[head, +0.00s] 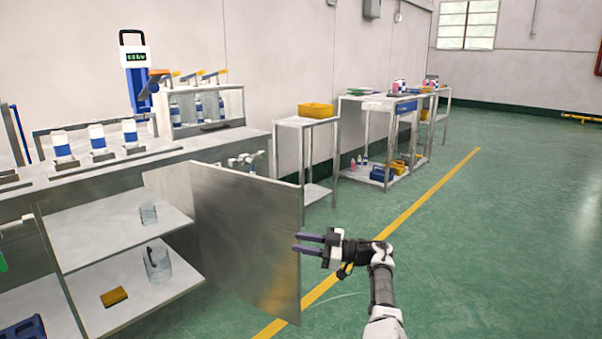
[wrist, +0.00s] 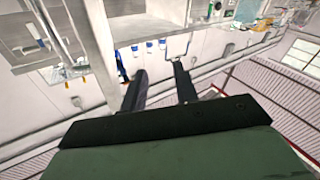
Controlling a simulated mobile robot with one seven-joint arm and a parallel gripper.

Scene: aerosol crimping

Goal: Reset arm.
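My gripper (head: 309,243) is held in the air at the lower middle of the head view, in front of the cabinet's open metal door (head: 247,235). Its two dark fingers point left toward the door, and I cannot tell whether they touch it. In the wrist view the fingers (wrist: 158,85) stand apart with nothing between them. My forearm runs down to the lower edge of the head view.
White-and-blue bottles (head: 98,140) stand on the bench top. A small table carries a yellow bin (head: 316,110). Green floor (head: 500,240) right of the yellow line is clear.

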